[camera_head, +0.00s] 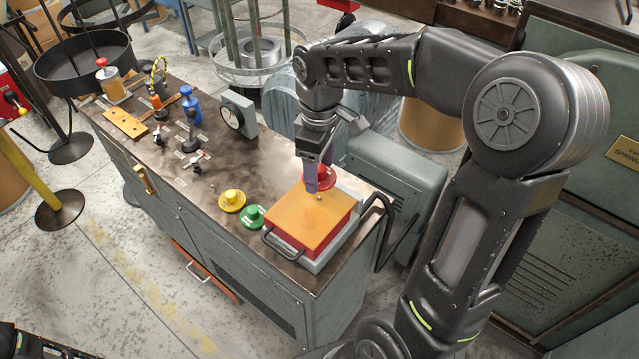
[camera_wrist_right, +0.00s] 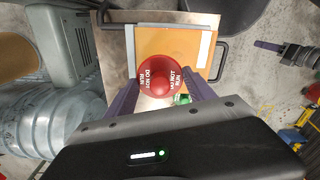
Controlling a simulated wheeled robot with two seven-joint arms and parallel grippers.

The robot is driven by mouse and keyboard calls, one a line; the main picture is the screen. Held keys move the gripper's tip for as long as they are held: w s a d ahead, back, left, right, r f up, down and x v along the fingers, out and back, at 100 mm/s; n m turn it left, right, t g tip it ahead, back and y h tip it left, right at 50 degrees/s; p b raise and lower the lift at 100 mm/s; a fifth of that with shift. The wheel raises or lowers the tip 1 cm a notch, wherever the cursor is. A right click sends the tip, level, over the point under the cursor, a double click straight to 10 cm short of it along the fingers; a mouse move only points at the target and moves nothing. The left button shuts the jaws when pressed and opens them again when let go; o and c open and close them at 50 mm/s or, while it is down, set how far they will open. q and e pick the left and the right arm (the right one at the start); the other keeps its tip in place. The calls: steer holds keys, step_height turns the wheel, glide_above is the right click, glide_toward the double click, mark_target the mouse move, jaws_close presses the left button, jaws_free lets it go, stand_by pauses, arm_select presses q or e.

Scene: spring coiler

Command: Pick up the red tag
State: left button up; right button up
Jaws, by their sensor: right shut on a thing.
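The red tag (camera_wrist_right: 163,66) is a round red disc with white lettering that reads "DO NOT RUN", with a red knob in its middle. My right gripper (camera_wrist_right: 165,98) has its two purple fingers on either side of it and is shut on it. In the head view the red tag (camera_head: 327,180) shows partly behind the fingers of my right gripper (camera_head: 312,188), at the back edge of an orange-topped red box (camera_head: 305,221). I cannot tell whether the tag touches anything below. A purple finger of my left gripper (camera_wrist_right: 270,45) shows at the right of the wrist view; its opening is unclear.
The box sits in a grey tray with black handles at the bench's right end. A yellow tag (camera_head: 232,200) and a green tag (camera_head: 251,216) lie to its left. A grey motor housing (camera_head: 395,178) stands behind. The bench's middle (camera_head: 180,190) is mostly clear.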

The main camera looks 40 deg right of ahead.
mark_target(320, 167)
steer(key=shift+r, duration=1.55)
